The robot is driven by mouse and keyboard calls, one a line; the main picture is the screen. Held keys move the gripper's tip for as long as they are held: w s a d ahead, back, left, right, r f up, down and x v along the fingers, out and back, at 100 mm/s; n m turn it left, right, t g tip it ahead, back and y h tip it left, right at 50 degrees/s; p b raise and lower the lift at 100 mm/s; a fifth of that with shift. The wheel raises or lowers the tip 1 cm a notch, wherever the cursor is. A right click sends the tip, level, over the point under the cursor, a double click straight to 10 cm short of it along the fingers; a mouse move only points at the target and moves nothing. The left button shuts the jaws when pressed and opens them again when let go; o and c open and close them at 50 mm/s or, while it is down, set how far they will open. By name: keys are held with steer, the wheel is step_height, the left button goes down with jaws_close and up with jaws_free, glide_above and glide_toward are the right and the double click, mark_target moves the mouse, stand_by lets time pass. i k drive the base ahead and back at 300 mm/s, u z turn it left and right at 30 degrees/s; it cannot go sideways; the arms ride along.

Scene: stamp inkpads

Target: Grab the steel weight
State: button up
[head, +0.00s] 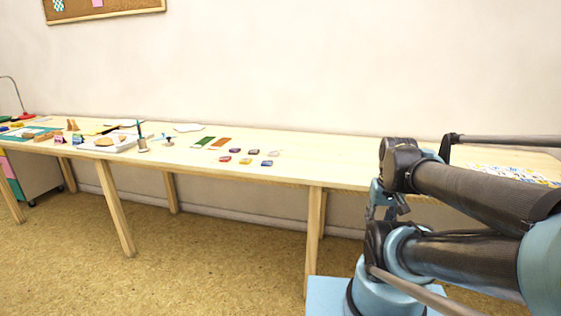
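I cannot pick out a steel weight for certain at this distance. A small greyish upright piece (143,147) stands on the table left of centre, with a dark green rod rising at it. A small dark piece with a wider base (168,141) stands just to its right; I cannot tell what either is made of. My folded arm fills the right side, well away from these pieces. I cannot make out my gripper's fingers in the head view.
A long pale wooden table (330,160) runs along the wall. Several small inkpads (245,161) and green (204,141) and reddish-brown (220,143) strips lie mid-table. A white tray (122,146) sits left. Printed sheets (505,174) lie right. Floor is open in front.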

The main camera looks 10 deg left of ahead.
mark_target(169, 143)
steer(key=u, duration=0.05)
steer(key=i, duration=0.1)
steer(key=u, duration=3.65)
steer(key=i, duration=0.6)
steer(key=z, duration=2.4)
